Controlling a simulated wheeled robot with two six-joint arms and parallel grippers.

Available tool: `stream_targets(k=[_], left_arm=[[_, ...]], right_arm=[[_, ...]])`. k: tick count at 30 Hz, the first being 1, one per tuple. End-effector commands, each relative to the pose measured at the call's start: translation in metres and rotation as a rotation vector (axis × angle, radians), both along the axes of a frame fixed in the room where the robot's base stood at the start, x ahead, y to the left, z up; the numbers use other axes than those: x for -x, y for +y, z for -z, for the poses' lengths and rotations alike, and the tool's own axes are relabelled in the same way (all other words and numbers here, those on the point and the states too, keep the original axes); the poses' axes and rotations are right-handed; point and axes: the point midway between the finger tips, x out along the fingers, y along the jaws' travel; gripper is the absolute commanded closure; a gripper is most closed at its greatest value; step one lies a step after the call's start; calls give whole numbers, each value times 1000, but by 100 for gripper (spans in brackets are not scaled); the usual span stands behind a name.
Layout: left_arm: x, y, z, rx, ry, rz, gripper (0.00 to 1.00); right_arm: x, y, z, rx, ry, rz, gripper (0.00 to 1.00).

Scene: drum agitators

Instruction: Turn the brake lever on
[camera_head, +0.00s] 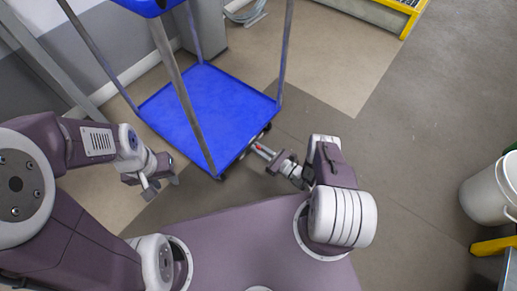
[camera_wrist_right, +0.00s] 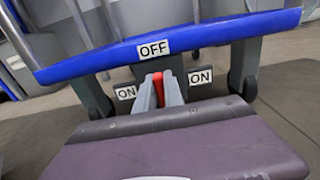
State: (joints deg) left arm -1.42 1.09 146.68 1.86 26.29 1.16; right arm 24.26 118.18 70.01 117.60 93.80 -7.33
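The brake lever is red and sits low under the edge of the blue cart (camera_head: 212,108), at its near right corner. In the right wrist view the red brake lever (camera_wrist_right: 158,88) stands in the middle, straight below the OFF label (camera_wrist_right: 153,48), with an ON label (camera_wrist_right: 126,93) to the left and another ON label (camera_wrist_right: 200,77) to the right. My right gripper (camera_head: 262,151) has its grey fingers close on both sides of the lever and appears shut on it. My left gripper (camera_head: 160,189) is open and empty, left of the cart's near corner.
The cart has upright grey posts and a blue upper shelf (camera_head: 150,6). A white bucket (camera_head: 488,192) stands at the far right, beside a yellow edge (camera_head: 494,246). The floor right of the cart is clear. A grey wall is at the left.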

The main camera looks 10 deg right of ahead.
Motion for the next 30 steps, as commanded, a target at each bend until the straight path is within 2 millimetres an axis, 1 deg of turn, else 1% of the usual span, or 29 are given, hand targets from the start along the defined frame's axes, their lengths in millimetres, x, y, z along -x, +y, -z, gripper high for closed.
stream_targets(k=[8,14,30], left_arm=[[0,0,-1,0,0,0,64],[0,0,-5,0,0,0,64],[0,0,-19,0,0,0,64]], right_arm=[[1,1,0,23,-17,-1,100],[2,2,0,107,-84,-1,100],[7,9,3,502,-389,-2,100]])
